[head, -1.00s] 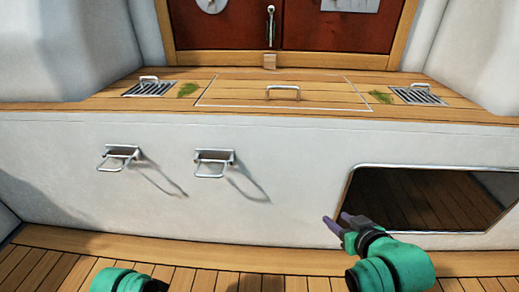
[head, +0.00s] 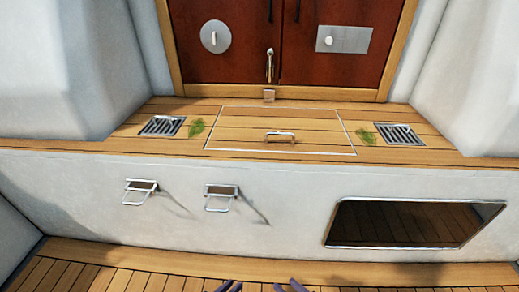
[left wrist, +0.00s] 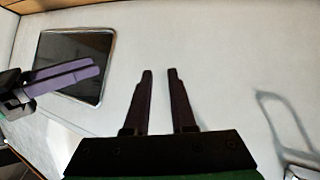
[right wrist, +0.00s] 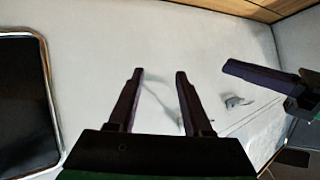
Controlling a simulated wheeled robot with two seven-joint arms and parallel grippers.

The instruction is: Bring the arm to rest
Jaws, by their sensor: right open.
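Only the purple fingertips of my left gripper (head: 230,287) and my right gripper (head: 290,287) show at the bottom edge of the head view, side by side and apart. The left wrist view shows my left gripper (left wrist: 160,90) with a gap between its fingers and nothing held. The right wrist view shows my right gripper (right wrist: 158,90) with its fingers spread and empty. Each wrist view also shows the other gripper at its side. Both arms are otherwise hidden in the head view.
A white bulkhead carries two metal loop brackets (head: 140,191) (head: 221,197) and a framed dark opening (head: 415,222). Red doors (head: 330,70) stand behind.

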